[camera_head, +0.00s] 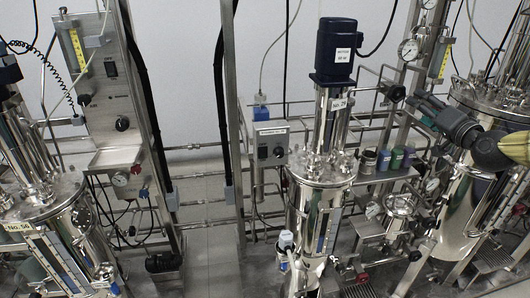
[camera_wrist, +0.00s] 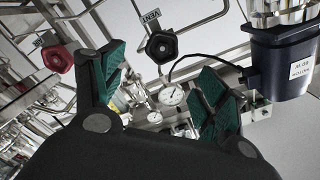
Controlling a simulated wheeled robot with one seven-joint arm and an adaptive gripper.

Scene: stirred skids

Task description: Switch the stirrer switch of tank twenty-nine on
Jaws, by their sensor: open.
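The tank marked No. 29 (camera_head: 318,200) is the steel vessel at the centre of the head view, with a dark blue motor (camera_head: 336,50) on top. Just left of it, a grey control box (camera_head: 271,143) on a post carries dark round controls (camera_head: 277,152); their setting is too small to read. My gripper (camera_head: 418,108) is to the right of the tank's upper part, apart from the box. In the wrist view its green-padded fingers (camera_wrist: 160,92) are spread and empty. The motor (camera_wrist: 282,62) also shows there at the upper right; the control box cannot be made out.
A black handwheel (camera_wrist: 161,46) and a red handwheel (camera_wrist: 53,58) sit on pipes beyond my fingers. Pipes and gauges (camera_head: 408,50) crowd the area near my gripper.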

